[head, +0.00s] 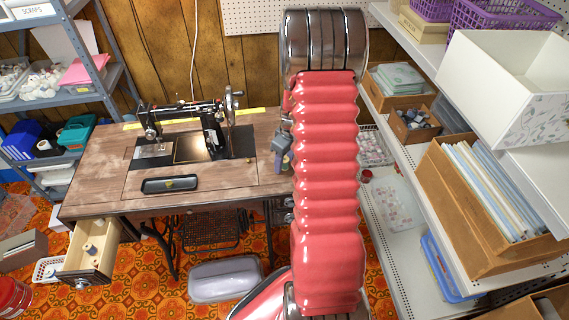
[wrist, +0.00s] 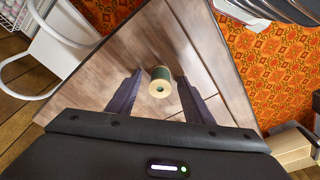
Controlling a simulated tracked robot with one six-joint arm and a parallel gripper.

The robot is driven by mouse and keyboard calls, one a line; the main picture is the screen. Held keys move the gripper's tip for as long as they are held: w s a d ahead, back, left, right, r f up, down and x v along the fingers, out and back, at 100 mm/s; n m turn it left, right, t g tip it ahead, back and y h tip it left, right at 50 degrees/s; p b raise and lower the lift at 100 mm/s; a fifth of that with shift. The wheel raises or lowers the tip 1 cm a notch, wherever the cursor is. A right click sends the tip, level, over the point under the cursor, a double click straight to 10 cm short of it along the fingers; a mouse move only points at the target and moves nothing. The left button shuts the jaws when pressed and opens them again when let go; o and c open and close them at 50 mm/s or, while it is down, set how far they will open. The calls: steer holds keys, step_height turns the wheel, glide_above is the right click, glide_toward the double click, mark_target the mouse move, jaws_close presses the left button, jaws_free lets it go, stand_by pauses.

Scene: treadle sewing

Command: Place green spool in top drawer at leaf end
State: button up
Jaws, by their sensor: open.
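The green spool (wrist: 161,82), with pale tan ends, is on the brown wooden sewing table (wrist: 100,62) in the wrist view. It shows between the two dark fingers of my open gripper (wrist: 159,78), with a gap on either side. I cannot tell how far the fingertips are above the table. In the head view my red arm hides the spool and most of the gripper. An open wooden drawer (head: 103,262) sticks out below the left end of the table (head: 100,170), with a few spools inside.
A black sewing machine (head: 212,135) and a dark tray (head: 171,185) are on the table. A shelf unit (head: 410,165) with boxes stands close at the right, and a metal rack (head: 125,85) at the left. A grey case (head: 225,278) lies on the orange floor.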

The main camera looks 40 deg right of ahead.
jaws_close()
stand_by(0.5)
steer(key=shift+r, duration=0.15)
step_height(320, 180, up, 10)
stand_by(0.4)
stand_by(0.4)
